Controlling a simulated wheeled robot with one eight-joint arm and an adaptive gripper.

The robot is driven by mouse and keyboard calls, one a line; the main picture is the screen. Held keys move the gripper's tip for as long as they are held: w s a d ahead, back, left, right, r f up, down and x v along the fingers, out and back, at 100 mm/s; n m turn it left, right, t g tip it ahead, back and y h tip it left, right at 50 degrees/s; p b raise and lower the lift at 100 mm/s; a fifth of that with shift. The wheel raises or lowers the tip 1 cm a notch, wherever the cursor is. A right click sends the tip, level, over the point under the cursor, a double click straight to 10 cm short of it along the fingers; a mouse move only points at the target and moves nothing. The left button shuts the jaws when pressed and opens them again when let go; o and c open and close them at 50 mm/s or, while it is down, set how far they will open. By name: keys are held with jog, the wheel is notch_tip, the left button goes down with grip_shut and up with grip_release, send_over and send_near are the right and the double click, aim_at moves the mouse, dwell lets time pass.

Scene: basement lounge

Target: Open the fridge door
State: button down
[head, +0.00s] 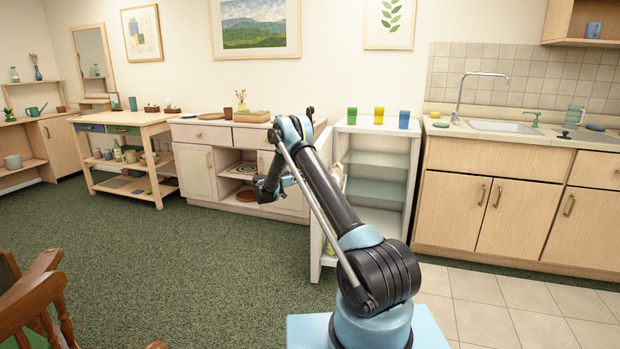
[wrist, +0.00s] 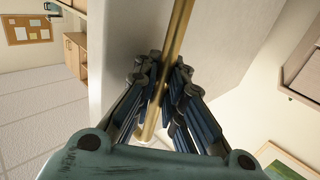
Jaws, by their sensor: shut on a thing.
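The fridge (head: 412,175) is a pale, waist-high cabinet with shelves showing inside. Its door (head: 316,245) is swung well out toward me on the left side, seen nearly edge-on, and items in its inner side are partly hidden by my arm. In the wrist view a brass bar handle (wrist: 181,28) runs along the pale door face (wrist: 125,45). My gripper (wrist: 163,78) has its fingers closed around this handle. In the head view my gripper is on the left, outer side of the door, and its fingertips are hard to make out.
Green, yellow and blue containers (head: 378,115) stand on the fridge top. A sink counter (head: 490,210) is to the right. A drawer cabinet (head: 195,175) and a wooden shelf table (head: 130,195) stand left. Green carpet (head: 190,270) is clear; a wooden chair (head: 35,300) is front left.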

jog(key=shift+s+a+f, duration=0.1)
jog(key=shift+s+a, duration=0.1)
jog(key=shift+a, duration=0.05)
jog(key=c, duration=1.8)
grip_release()
jog(key=shift+c, duration=0.2)
jog(key=shift+o, duration=0.9)
jog(key=shift+s+a, duration=0.1)
jog(key=shift+a, duration=0.1)
jog(key=shift+d, duration=0.25)
jog(key=v, duration=1.2)
jog(key=shift+a, duration=0.1)
